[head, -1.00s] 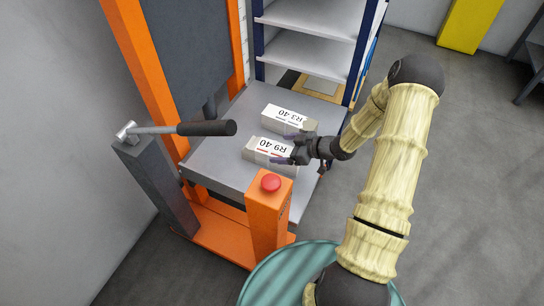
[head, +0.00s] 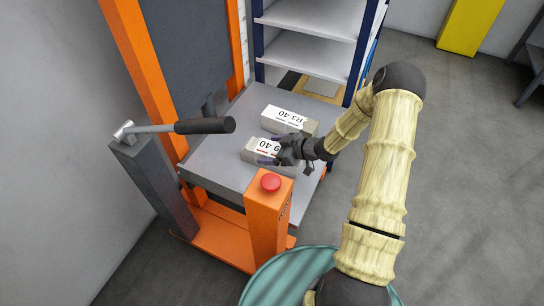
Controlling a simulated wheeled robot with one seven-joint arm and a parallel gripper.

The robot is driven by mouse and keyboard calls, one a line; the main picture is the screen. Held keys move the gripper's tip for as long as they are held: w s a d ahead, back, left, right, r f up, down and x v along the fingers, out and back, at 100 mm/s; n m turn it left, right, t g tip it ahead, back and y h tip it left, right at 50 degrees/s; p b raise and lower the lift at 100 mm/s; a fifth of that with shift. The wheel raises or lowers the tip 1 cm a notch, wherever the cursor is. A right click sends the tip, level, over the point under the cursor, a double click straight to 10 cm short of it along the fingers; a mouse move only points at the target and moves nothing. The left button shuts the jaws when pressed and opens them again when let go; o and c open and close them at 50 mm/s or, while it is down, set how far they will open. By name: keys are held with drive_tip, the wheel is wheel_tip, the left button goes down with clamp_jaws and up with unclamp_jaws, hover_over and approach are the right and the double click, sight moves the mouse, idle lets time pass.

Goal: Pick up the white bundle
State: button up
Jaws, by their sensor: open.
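Two whitish bundles lie on the grey platform (head: 215,160) in the head view. The rear one (head: 290,119) carries a label that reads R3 40. The front one (head: 259,151) carries a label with a red mark, partly hidden; 40 can be read on it. My gripper (head: 266,152) is open at the front bundle, with its fingers over the bundle's top and right part. I cannot tell whether the fingers touch it. The rear bundle stands clear behind my gripper.
An orange post with a red button (head: 271,182) stands at the platform's front edge. A dark lever handle (head: 205,126) on a grey post (head: 150,180) reaches over the platform's left side. A shelf rack (head: 310,50) stands behind. The platform's left part is bare.

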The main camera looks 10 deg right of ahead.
sight(272, 149)
idle(0.3)
drive_tip(key=c, duration=1.8)
drive_tip(key=shift+c, duration=0.5)
drive_tip(key=shift+r+p, duration=1.65)
drive_tip(key=shift+r, duration=3.45)
